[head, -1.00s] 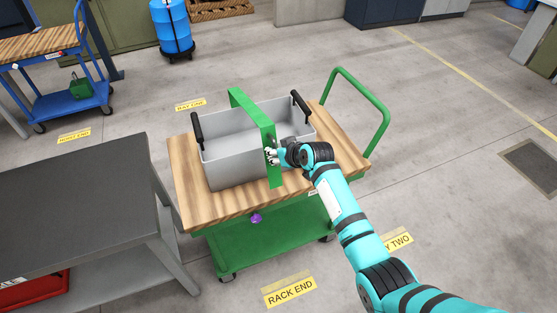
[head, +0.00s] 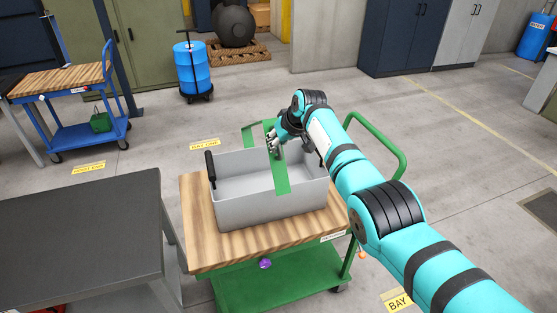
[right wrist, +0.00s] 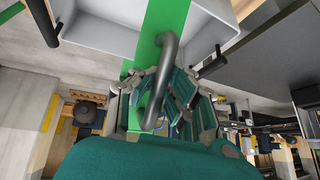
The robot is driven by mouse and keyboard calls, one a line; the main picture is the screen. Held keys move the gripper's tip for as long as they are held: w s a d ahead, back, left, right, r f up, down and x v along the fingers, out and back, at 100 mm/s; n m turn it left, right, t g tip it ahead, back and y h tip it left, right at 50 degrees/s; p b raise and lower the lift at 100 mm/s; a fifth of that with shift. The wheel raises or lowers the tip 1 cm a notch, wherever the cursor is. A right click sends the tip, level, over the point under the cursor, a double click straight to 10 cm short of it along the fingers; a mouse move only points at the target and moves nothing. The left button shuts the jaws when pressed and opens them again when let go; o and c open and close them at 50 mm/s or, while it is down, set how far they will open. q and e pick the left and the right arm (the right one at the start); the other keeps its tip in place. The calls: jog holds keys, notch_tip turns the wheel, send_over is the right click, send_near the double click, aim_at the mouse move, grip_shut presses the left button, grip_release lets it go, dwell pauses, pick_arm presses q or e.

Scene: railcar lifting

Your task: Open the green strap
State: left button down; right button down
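The green strap (head: 280,173) stands over the open grey bin (head: 250,208). Its top lies toward the far side and one leg reaches down across the bin's opening to the near wall. My right gripper (head: 276,142) is at the strap, above the bin. In the right wrist view the strap (right wrist: 166,20) carries a dark bar handle (right wrist: 165,65), and my right gripper (right wrist: 165,88) has its fingers closed in around that handle. The exact finger contact is partly hidden. My left gripper is in neither view.
The bin stands on a wooden-topped green cart (head: 240,245) with a green push rail (head: 385,145). A dark table (head: 80,230) is close on the left. A blue cart (head: 85,130) and a blue drum (head: 193,70) stand farther back. The floor beyond is open.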

jog(key=shift+w+r, duration=0.35)
jog(key=shift+r, duration=0.1)
jog(key=c, duration=1.8)
grip_release()
jog(key=shift+d+r, duration=0.1)
jog(key=shift+d, duration=0.05)
jog(key=o, duration=0.5)
jog(key=shift+s+d+r, duration=0.15)
jog(key=shift+s+d, duration=0.1)
jog(key=shift+s, duration=0.15)
jog(key=shift+c, duration=0.2)
jog(key=shift+a, duration=0.2)
jog(key=shift+s, duration=0.1)
jog(key=shift+s+d+r, duration=0.1)
jog(key=shift+s+r, duration=0.1)
jog(key=shift+r, duration=0.55)
jog(key=v, duration=1)
jog(key=shift+d+r, duration=0.2)
jog(key=shift+d, duration=0.2)
